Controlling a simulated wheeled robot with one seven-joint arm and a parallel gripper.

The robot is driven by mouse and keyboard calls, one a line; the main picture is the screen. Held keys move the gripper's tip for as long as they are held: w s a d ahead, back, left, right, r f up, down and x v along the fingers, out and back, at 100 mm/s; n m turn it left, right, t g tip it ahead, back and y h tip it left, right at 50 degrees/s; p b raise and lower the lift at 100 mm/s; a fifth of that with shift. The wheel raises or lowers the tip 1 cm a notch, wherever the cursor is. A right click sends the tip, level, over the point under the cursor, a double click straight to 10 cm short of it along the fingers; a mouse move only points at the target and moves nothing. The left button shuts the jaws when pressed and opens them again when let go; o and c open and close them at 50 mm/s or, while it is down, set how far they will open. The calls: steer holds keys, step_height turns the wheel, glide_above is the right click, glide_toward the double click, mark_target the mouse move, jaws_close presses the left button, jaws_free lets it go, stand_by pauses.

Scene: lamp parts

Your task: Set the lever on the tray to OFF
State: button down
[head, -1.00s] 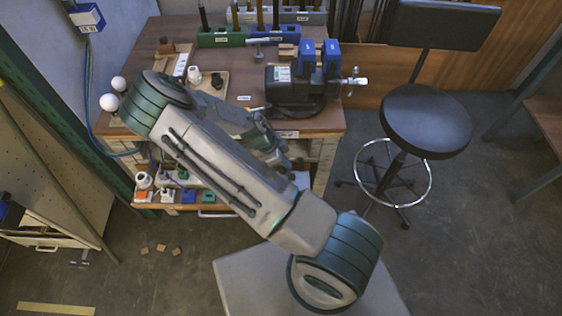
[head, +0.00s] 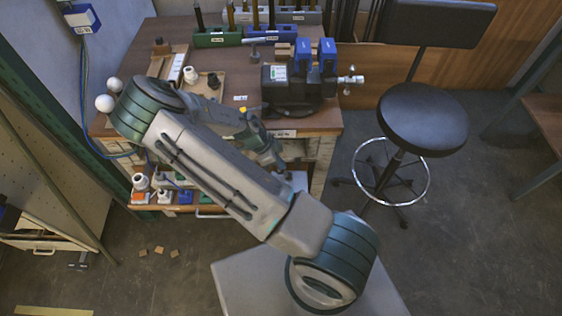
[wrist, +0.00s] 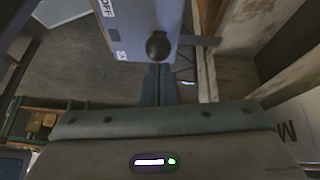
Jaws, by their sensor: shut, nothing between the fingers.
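In the wrist view a grey box (wrist: 140,22) juts in from the top edge. It carries an OFF label (wrist: 104,9) at its upper left and a second, unreadable label (wrist: 121,55) nearer to me. The black round lever knob (wrist: 158,46) is at the box's near end, level with this second label. My gripper (wrist: 158,72) is shut and empty, its fingertips just below the knob in the picture; whether they touch it I cannot tell. In the head view my gripper (head: 268,154) is partly hidden by my arm at the bench front. I cannot make out the lever there.
The bench (head: 225,121) holds a wooden tray (head: 222,88) with small parts and a dark vise (head: 290,90). A stool (head: 425,120) stands to the right. Wooden edges (wrist: 206,75) lie close right of the fingers.

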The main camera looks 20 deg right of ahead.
steer(key=d+v, duration=0.1)
steer(key=v, duration=1)
steer(key=shift+r, duration=0.5)
steer(key=s+r+n+t+y, duration=0.1)
steer(key=s+r+n+t, duration=0.1)
steer(key=s+r+n, duration=0.4)
steer(key=s+a+r+n+t+y, duration=0.1)
steer(key=s+r+n, duration=0.5)
steer(key=r, duration=0.6)
steer(key=s+r+n+t+y, duration=0.2)
steer(key=s+r+n+y, duration=0.1)
steer(key=s+r+n, duration=0.3)
step_height(320, 180, up, 3)
steer(key=n, duration=0.2)
steer(key=shift+s+a+r+n+t, duration=0.15)
steer(key=shift+s+a+n+t, duration=0.1)
steer(key=shift+a+n+t, duration=0.15)
